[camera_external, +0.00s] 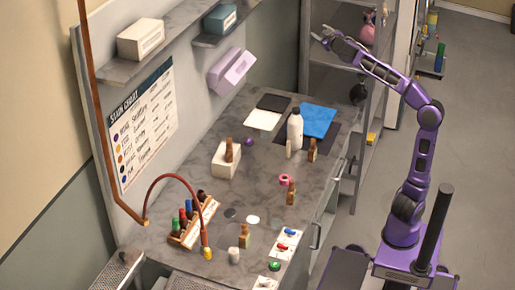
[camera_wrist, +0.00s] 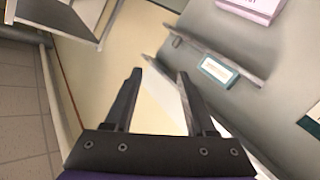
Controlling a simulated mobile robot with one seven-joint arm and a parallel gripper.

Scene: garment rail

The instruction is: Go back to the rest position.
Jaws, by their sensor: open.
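My gripper (camera_external: 326,36) is raised high at the end of my purple arm, above the back end of the counter and in front of the shelf rack. In the wrist view my gripper (camera_wrist: 160,78) shows two dark fingers spread apart with nothing between them. It touches nothing that I can see. The wrist view looks past the fingers at a pale wall and the wall shelves.
The grey counter (camera_external: 262,190) holds a white bottle (camera_external: 295,130), a blue cloth (camera_external: 319,120), a white box (camera_external: 226,160) and a bottle rack (camera_external: 194,222). A metal shelf rack (camera_external: 345,90) stands behind my arm. The floor (camera_external: 475,150) at right is clear.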

